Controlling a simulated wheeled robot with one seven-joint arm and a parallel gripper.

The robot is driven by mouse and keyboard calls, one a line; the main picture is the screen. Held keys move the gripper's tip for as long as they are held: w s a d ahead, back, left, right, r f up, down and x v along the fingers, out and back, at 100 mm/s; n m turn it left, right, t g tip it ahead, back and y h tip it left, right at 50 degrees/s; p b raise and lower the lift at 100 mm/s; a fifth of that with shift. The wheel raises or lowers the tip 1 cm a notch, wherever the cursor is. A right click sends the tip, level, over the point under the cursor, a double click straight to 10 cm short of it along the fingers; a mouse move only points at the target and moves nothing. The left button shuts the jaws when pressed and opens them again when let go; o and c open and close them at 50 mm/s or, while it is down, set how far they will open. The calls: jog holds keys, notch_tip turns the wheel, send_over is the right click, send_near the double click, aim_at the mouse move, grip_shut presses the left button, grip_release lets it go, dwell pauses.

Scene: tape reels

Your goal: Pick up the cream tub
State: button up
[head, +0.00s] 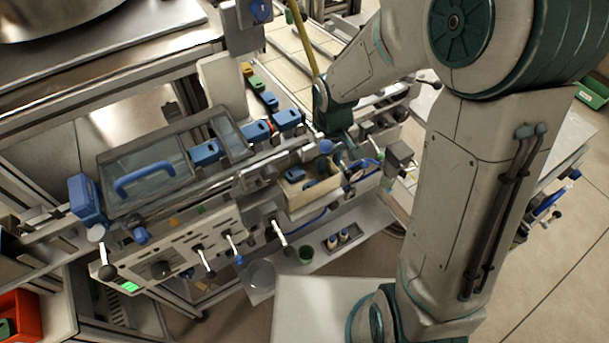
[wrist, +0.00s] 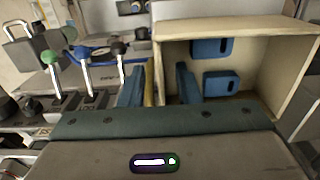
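The cream tub (head: 312,194) is an open box with blue pieces inside, on the machine's front side in the head view. In the wrist view the tub (wrist: 287,60) fills the upper right, and two blue pieces (wrist: 221,83) with dark slots show in it. My gripper (wrist: 160,80) has its blue fingers apart, one outside the tub's left wall and one inside. A gap shows between the inner finger and the wall, so it looks open. In the head view my gripper comes down at the tub's back side, and its fingertips are hard to make out.
The machine has several levers (wrist: 82,70) left of the tub in the wrist view. A clear lid with a blue handle (head: 143,178) lies left of the tub in the head view. A lower shelf (head: 345,246) holds small bottles and a green cup (head: 306,254).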

jog(key=shift+f, duration=0.15)
grip_shut()
